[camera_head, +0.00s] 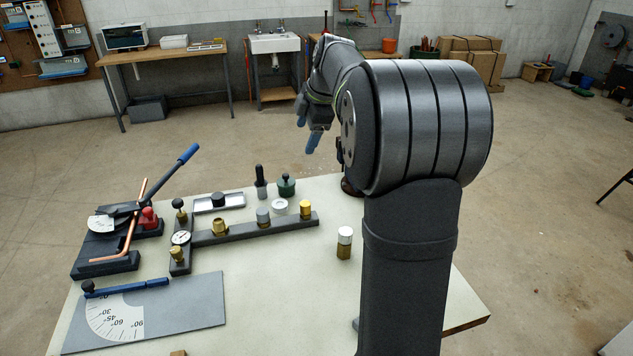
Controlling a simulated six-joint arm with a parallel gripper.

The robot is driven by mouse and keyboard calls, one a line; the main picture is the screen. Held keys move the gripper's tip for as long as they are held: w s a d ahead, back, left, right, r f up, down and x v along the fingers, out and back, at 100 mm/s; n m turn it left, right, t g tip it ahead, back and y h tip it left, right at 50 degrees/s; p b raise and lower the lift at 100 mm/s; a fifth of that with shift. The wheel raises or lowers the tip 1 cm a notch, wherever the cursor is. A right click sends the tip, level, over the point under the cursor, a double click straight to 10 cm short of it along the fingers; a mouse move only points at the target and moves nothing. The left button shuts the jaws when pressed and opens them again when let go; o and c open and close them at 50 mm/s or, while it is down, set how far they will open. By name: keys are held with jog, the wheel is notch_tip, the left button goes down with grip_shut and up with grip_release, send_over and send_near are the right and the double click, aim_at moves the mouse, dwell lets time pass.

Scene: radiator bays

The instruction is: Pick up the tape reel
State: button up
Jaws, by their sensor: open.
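A small white ring-shaped object (280,206), which looks like the tape reel, is near the back of the pale table (285,300), just behind a dark bar. It is small in the view, and I cannot tell whether it touches the bar. My gripper (307,125) is raised above and behind the table's far edge, with blue fingertips apart. It is open, with nothing visible between the fingers, and well away from the white ring. My arm hides the right part of the table.
The dark bar (240,234) holds brass and grey fittings. A white-topped brass piece (344,243) stands to its right. A green-based item (287,186) and a black-handled tool (261,183) stand behind the ring. A pipe bender (110,235) and angle plate (180,307) are left.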

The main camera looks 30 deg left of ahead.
jog(key=shift+a+f, duration=0.1)
jog(key=m+t+h, duration=0.1)
jog(key=m+h, duration=0.2)
jog(key=m, duration=1.8)
send_near(280, 204)
jog(key=x, duration=0.3)
jog(key=shift+w+a+f, duration=0.1)
jog(key=shift+w+a, duration=0.05)
jog(key=shift+a, duration=0.1)
jog(key=shift+x, duration=2.65)
jog(key=shift+d, duration=0.15)
jog(key=c, duration=0.9)
